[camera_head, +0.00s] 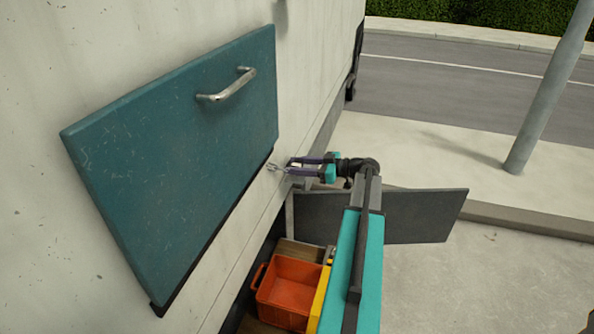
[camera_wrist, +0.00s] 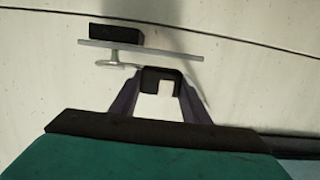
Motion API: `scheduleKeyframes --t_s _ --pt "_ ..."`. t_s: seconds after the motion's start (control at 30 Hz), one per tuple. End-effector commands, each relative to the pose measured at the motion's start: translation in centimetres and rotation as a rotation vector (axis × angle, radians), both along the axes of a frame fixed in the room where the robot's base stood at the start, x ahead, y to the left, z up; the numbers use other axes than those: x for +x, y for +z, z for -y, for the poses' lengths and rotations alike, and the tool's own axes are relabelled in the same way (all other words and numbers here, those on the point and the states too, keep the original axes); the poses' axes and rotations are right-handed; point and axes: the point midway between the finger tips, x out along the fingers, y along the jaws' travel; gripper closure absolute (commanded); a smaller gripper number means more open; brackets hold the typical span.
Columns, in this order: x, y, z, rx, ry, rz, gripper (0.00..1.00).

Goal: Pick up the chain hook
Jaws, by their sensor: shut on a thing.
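The chain hook appears as a small pale metal piece (camera_head: 273,167) at the tips of my gripper (camera_head: 289,165) in the head view, close to the truck's pale side wall. In the wrist view my gripper (camera_wrist: 161,76) has its two purple fingers closed in at dark tips. A thin metal piece (camera_wrist: 118,64) reaches from the left to these tips, and I take it for the hook. A flat grey bar (camera_wrist: 145,50) with a black block (camera_wrist: 116,36) lies just beyond it. The exact grip is partly hidden by the dark tips.
A teal panel (camera_head: 170,150) with a metal handle (camera_head: 227,86) covers the wall at left. An orange crate (camera_head: 292,283) sits in an open compartment below. A dark grey panel (camera_head: 420,215) stands out behind my arm. A pole (camera_head: 548,90) and open pavement lie right.

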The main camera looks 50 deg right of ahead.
Motion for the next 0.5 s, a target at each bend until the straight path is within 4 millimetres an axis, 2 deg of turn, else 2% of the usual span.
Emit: scheduleKeyframes --t_s 0.17,0.5 --pt "0.0 1.7 0.0 -0.002 0.000 0.002 0.83" --pt "-7.6 2.2 -0.1 -0.001 -0.003 0.001 0.83"
